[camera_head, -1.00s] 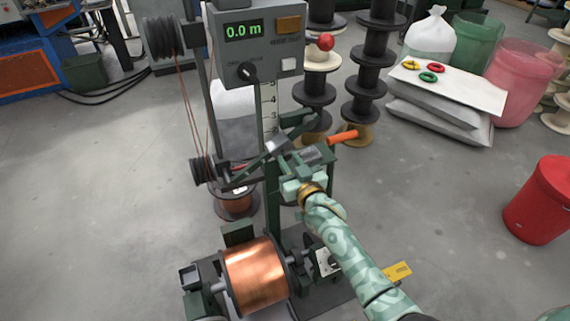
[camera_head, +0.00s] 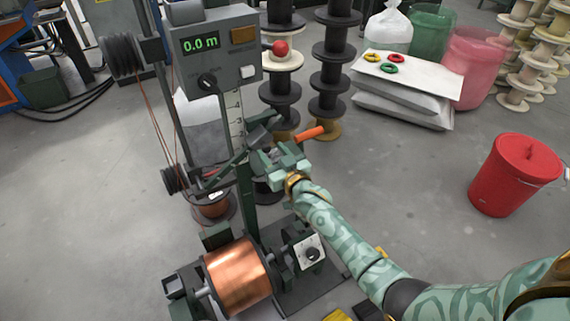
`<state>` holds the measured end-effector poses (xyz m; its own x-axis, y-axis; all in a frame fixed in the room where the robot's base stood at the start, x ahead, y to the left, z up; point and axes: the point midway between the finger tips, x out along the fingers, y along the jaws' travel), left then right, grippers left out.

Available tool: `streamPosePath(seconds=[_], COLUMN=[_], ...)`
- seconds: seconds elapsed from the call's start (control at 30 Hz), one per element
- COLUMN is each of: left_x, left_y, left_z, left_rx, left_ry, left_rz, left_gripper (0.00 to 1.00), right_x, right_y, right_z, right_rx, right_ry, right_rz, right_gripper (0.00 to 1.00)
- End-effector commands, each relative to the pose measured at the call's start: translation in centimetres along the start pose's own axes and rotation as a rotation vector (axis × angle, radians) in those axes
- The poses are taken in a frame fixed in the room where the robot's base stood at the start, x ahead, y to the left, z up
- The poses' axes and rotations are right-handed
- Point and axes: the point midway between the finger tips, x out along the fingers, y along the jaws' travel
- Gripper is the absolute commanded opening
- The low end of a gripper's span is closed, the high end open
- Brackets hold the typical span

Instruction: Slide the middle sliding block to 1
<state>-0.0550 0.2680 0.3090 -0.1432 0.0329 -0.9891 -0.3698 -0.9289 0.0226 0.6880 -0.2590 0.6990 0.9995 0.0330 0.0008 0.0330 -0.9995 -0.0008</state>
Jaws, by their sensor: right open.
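A winding machine with a control box (camera_head: 215,60) reading 0.0 m stands at the centre-left. Its upright carries a pale numbered scale (camera_head: 236,108), on which a 4 shows near the top; the lower numbers are hard to read or covered. A dark grey block-like part (camera_head: 262,131) sits at the upright beside the scale; I cannot tell for sure that it is the middle sliding block. My right gripper (camera_head: 268,154), pale green, is open just below and right of it. Contact cannot be told. An orange handle (camera_head: 309,134) sticks out behind the gripper. My left gripper is out of view.
A copper spool (camera_head: 238,277) lies on the machine's base, beside a white dial plate (camera_head: 309,250). Stacked spools (camera_head: 331,60) stand behind. A red bin (camera_head: 515,174) is at the right. Bags with coloured rings (camera_head: 410,100) lie at the back. Open floor lies between.

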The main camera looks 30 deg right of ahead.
Motion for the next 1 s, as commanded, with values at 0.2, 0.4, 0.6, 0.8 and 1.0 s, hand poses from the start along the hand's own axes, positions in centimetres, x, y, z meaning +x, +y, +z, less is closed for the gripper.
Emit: streamPosePath(seconds=[0.2, 0.4, 0.6, 0.8, 1.0], left_x=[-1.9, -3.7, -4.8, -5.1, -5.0], left_y=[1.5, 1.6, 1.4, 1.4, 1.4], left_z=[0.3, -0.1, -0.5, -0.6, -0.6], left_rx=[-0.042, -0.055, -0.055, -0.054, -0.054], left_ry=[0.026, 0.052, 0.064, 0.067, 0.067], left_rz=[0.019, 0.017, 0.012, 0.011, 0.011], left_gripper=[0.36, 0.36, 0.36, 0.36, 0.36], right_x=[-4.7, -10.2, -14.2, -15.7, -15.7], right_y=[0.0, 0.1, 0.2, 0.2, 0.2], right_z=[-0.8, -0.8, -0.4, -0.2, -0.1], right_rx=[-0.002, 0.000, -0.001, 0.000, 0.000], right_ry=[0.002, 0.003, 0.003, 0.002, 0.002], right_rz=[0.000, 0.002, 0.003, 0.003, 0.003], right_gripper=[0.46, 0.46, 0.46, 0.46, 0.46])
